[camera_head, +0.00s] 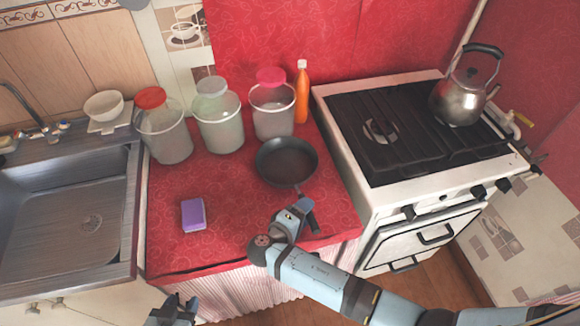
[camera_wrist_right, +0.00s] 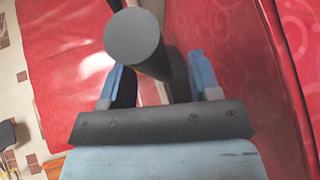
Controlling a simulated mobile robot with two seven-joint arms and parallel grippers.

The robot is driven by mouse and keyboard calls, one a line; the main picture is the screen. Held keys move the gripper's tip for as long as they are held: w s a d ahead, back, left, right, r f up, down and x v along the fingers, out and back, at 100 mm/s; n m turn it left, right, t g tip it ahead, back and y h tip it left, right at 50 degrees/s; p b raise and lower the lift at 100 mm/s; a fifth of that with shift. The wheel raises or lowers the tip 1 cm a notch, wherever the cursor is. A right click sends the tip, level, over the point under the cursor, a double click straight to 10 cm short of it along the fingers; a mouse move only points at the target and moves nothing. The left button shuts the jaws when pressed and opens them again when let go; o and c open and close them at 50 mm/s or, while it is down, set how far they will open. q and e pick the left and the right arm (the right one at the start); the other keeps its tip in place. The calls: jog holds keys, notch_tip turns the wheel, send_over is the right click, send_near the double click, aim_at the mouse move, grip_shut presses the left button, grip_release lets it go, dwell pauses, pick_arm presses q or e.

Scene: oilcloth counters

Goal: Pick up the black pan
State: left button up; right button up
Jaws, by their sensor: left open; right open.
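The black pan (camera_head: 287,161) sits on the red counter, left of the stove, with its handle pointing toward the counter's front edge. My right gripper (camera_head: 301,207) is open at the handle and partly covers it in the head view. In the right wrist view, the round dark handle end (camera_wrist_right: 134,38) shows close to the camera, with the right gripper's (camera_wrist_right: 158,75) blue fingers on either side of the handle. Whether the fingers touch it I cannot tell. My left gripper (camera_head: 175,311) is low at the bottom edge of the head view, away from the pan.
Several lidded canisters (camera_head: 219,121) and an orange bottle (camera_head: 302,92) stand behind the pan. A purple sponge (camera_head: 193,215) lies on the counter to the left. The stove (camera_head: 370,205) with a kettle (camera_head: 464,97) is right; the sink (camera_head: 65,215) is left.

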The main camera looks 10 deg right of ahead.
jog(key=shift+c, duration=0.2)
grip_shut()
jog(key=shift+r, duration=0.2)
